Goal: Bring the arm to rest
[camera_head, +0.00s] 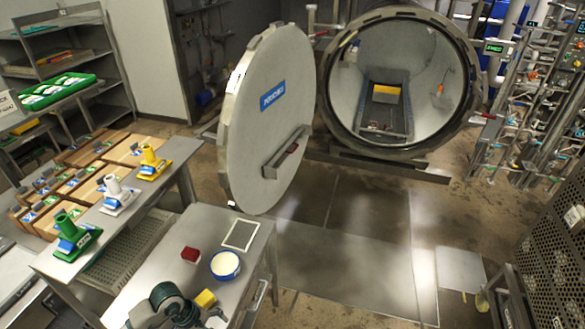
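Part of my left arm shows at the bottom edge, left of centre, over the steel table (190,240). Its dark rounded links are cut off by the frame. My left gripper (214,315) is only partly visible at the bottom edge, close to a small yellow block (205,299). I cannot tell whether it touches the block or whether its fingers are open or shut. My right arm and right gripper are not in view.
On the table are a red block (190,254), a blue-rimmed round dish (225,265) and a white-framed square (240,234). Green (75,236), white (118,195) and yellow (150,162) stands line the left bench. The autoclave (400,80) is open, its round door (265,120) swung left.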

